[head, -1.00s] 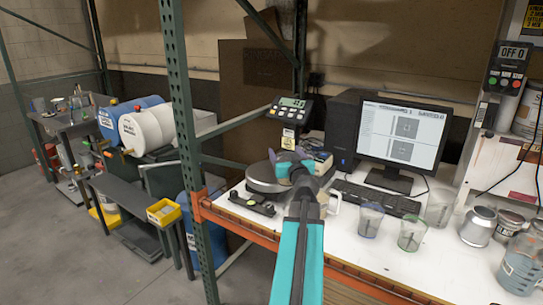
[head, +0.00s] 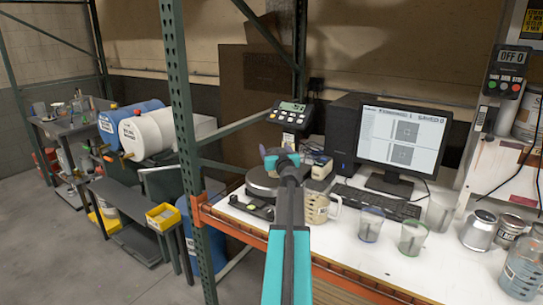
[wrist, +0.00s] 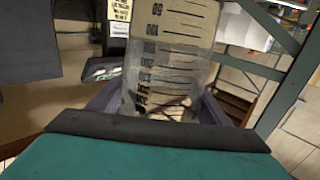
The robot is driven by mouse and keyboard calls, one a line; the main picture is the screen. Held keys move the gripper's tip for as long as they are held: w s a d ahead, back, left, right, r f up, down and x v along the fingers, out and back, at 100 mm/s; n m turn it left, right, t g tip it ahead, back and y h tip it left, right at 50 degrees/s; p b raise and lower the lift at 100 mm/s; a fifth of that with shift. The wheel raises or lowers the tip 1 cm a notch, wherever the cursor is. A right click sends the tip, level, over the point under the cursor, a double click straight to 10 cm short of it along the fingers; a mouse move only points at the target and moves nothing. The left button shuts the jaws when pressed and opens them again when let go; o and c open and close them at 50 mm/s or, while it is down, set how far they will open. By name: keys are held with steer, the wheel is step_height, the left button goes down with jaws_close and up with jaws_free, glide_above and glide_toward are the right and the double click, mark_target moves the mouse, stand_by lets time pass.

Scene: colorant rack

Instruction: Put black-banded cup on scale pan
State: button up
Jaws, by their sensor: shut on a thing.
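My gripper (head: 272,156) is at the scale, above or just in front of the scale pan (head: 258,186). It is shut on a clear cup with black graduation marks (wrist: 172,55), which stands between the purple fingers in the wrist view. No black band shows on the visible part of this cup. My arm and gripper hide most of it in the head view, so I cannot tell whether its base touches the pan. The scale display (head: 290,113) stands on a post behind the pan, its digits too blurred to read.
A beige jug (head: 316,208) stands right of the scale. A blue-tinted cup (head: 370,224), a green-tinted cup (head: 412,240) and a greyish cup (head: 440,212) stand farther right. A keyboard (head: 375,199) and monitor (head: 402,140) are behind. A green rack post (head: 185,130) rises left of the scale.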

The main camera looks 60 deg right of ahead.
steer(key=shift+x, duration=1.2)
steer(key=shift+w+a+f, duration=0.1)
steer(key=shift+w+a, duration=0.05)
steer(key=shift+w+d, duration=0.25)
steer(key=shift+w, duration=0.05)
steer(key=shift+f+b, duration=1)
steer(key=shift+f, duration=0.8)
steer(key=shift+f, duration=0.1)
steer(key=o, duration=1.5)
steer(key=shift+p+v, duration=0.3)
steer(key=shift+v, duration=5.65)
